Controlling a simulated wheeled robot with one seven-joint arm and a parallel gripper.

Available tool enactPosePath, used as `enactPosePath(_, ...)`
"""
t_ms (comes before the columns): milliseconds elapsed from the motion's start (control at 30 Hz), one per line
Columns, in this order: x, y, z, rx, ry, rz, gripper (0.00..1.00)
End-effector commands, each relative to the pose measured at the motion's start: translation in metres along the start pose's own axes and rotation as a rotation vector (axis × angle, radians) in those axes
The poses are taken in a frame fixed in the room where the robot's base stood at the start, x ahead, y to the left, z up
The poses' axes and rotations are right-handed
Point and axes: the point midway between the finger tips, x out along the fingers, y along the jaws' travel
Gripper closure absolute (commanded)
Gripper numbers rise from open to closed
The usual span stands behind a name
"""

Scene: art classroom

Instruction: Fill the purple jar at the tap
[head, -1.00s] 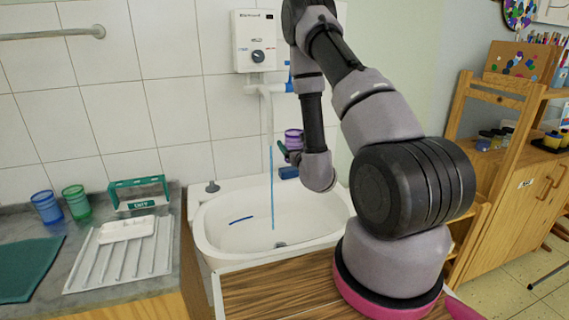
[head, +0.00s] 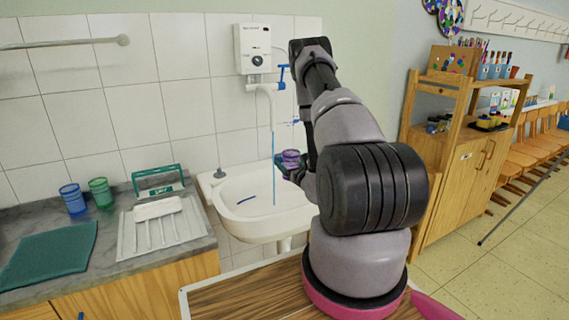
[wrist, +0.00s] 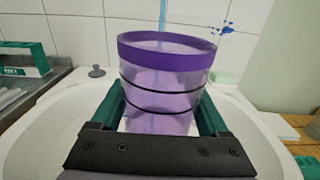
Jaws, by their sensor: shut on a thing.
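The purple jar (head: 291,158) is held upright over the sink; it fills the middle of the wrist view (wrist: 165,85), with two dark bands around it. My gripper (wrist: 160,112) is shut on it, with a green finger on each side. The white tap (head: 266,89) has a blue lever and is running. Its thin blue water stream (head: 273,165) falls into the white basin (head: 235,190), left of the jar in the head view. In the wrist view the stream shows behind the jar and through its wall. I cannot tell any water level inside.
A white heater (head: 253,48) hangs above the tap. Blue (head: 74,199) and green (head: 101,192) cups, a green rack (head: 160,181) and a white draining tray (head: 160,228) stand on the left counter. A wooden shelf unit (head: 455,160) is at right.

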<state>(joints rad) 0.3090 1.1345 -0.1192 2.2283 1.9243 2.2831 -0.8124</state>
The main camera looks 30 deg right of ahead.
Motion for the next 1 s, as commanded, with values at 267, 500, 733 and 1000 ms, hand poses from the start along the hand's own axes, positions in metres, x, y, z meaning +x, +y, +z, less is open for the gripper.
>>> enactPosePath(267, 0.032, 0.001, 0.001, 0.000, -0.003, 0.000, 0.86)
enactPosePath(500, 0.059, 0.002, 0.001, 0.000, -0.002, 0.001, 0.86)
enactPosePath(733, 0.074, 0.002, 0.001, 0.000, 0.000, -0.001, 0.86)
enactPosePath(1000, 0.078, 0.002, 0.001, 0.002, 0.000, -0.001, 0.86)
